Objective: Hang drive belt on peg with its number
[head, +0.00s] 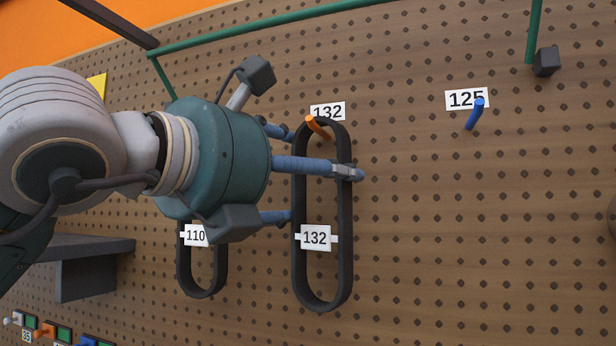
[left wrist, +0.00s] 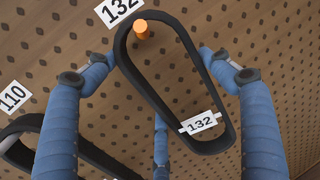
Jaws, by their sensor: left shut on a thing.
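The black drive belt (head: 346,230) is a long upright loop with a white 132 tag (head: 316,237) on its lower part. My left gripper (head: 318,172) is shut on this belt, with its blue fingers around the loop's middle. An orange peg (head: 318,127) stands just below the 132 sign (head: 328,111) on the pegboard. In the left wrist view the peg's tip (left wrist: 140,27) shows inside the top end of the belt (left wrist: 178,75). I cannot tell whether the belt rests on the peg. My right gripper is not in view.
Another black belt (head: 222,272) tagged 110 hangs lower left, its top hidden by my gripper. A bare blue peg (head: 475,115) stands by the 125 sign (head: 466,99). A green bar (head: 270,23) runs along the top. The pegboard at right is mostly clear.

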